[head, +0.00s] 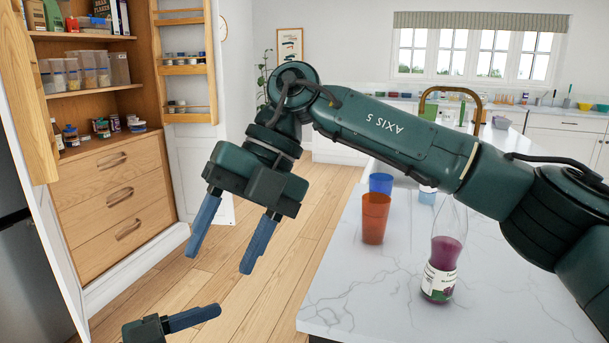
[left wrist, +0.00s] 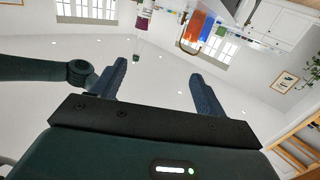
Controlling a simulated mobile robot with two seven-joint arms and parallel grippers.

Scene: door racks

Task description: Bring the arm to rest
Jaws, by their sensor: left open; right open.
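My right gripper (head: 232,243) hangs with its two blue fingers spread apart and nothing between them. It is over the wooden floor, between the open cupboard and the marble counter. My left gripper shows only in part at the bottom left of the head view, where one blue finger (head: 193,317) can be seen. In the left wrist view my left gripper (left wrist: 158,75) has both fingers wide apart, with nothing held. That view is upside down. My right arm (head: 400,140) reaches across the counter from the right.
A bottle of purple drink (head: 441,262), an orange cup (head: 375,218) and a blue cup (head: 381,184) stand on the marble counter (head: 350,300). The open cupboard (head: 110,190) with door racks (head: 184,70) is at left. The wooden floor (head: 290,240) between is clear.

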